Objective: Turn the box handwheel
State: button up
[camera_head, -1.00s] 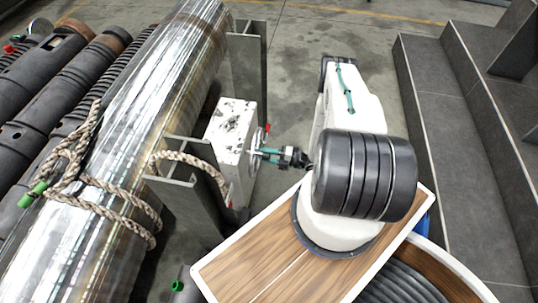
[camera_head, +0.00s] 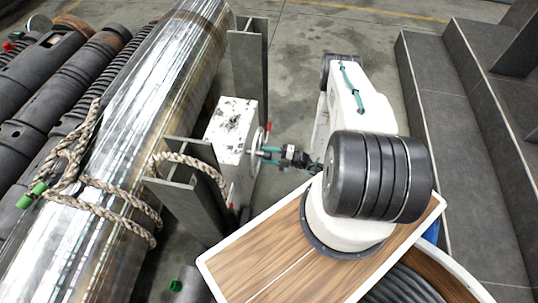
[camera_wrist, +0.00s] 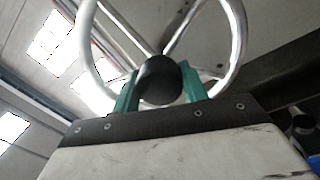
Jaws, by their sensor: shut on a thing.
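The white, black-flecked box (camera_head: 232,124) stands beside the big shiny pipe. Its handwheel (camera_head: 257,150) is on the box's right face, a thin metal ring with a small red part at the top. My gripper (camera_head: 266,156) reaches it from the right, with teal fingers at the wheel. In the wrist view, the handwheel (camera_wrist: 236,40) shows as a chrome rim with spokes. The fingers of my gripper (camera_wrist: 160,86) are on both sides of a dark round piece where the spokes meet, which looks like the hub. The fingers hide part of it.
The shiny pipe (camera_head: 150,95) with rope (camera_head: 115,205) around it lies left. Grey steel uprights (camera_head: 249,65) stand close behind and in front of the box. Dark grey steps (camera_head: 455,120) rise at right. Open concrete floor (camera_head: 330,35) lies beyond.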

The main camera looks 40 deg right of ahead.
jog(key=o, duration=1.4)
jog(key=v, duration=0.7)
jog(key=shift+s+d, duration=0.25)
jog(key=shift+s, duration=0.05)
